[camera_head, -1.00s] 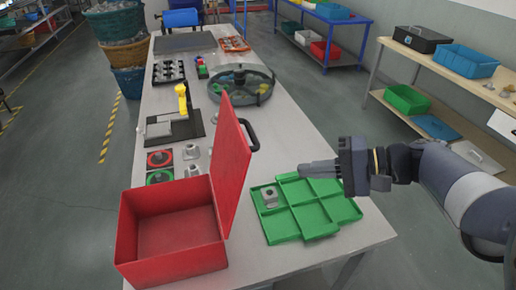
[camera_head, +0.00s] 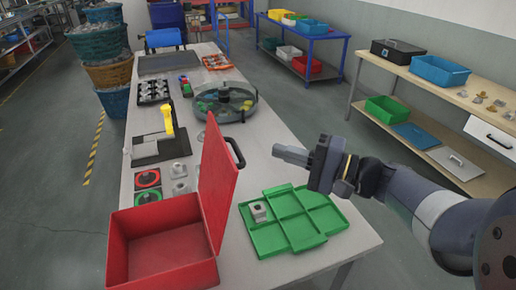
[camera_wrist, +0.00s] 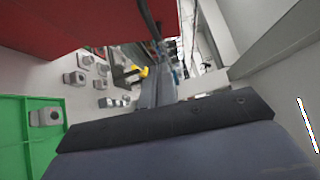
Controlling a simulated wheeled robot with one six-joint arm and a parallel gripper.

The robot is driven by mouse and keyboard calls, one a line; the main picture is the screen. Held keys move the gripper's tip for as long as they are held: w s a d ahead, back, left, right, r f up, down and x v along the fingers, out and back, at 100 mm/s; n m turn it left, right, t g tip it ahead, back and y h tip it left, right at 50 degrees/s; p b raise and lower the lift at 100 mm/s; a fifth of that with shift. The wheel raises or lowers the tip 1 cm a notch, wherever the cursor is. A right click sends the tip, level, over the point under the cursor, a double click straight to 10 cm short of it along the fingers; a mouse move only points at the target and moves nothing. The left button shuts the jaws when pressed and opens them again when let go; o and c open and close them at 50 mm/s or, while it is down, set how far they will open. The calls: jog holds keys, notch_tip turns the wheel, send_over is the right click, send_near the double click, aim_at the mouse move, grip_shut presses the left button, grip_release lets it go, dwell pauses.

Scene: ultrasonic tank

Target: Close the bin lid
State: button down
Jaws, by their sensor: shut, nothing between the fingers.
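The red bin (camera_head: 165,252) stands at the near left of the table, open and empty inside. Its red lid (camera_head: 217,178) stands up on the bin's right side, with a black handle (camera_head: 235,152) on its outer face. My gripper (camera_head: 277,151) is shut and empty, to the right of the lid and above the green tray, apart from the lid. In the wrist view the shut fingers (camera_wrist: 157,88) point ahead, and the red lid (camera_wrist: 60,25) fills the upper left.
A green divided tray (camera_head: 290,232) holding one grey metal part (camera_head: 258,212) lies right of the bin. Behind stand a round tank (camera_head: 224,102), a yellow-handled tool (camera_head: 167,118) and several small parts. A side shelf (camera_head: 440,105) is at the right.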

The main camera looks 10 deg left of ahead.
jog(key=shift+s+a+r+p, duration=0.1)
jog(key=shift+s+a+p, duration=0.2)
jog(key=shift+a, duration=0.6)
jog(key=shift+s+a+p, duration=0.25)
jog(key=shift+a+p, duration=0.05)
jog(key=shift+a, duration=0.6)
jog(key=shift+s+a+r+p, duration=0.1)
jog(key=shift+s+a+p, duration=0.2)
jog(key=shift+a, duration=0.6)
jog(key=shift+f, duration=0.1)
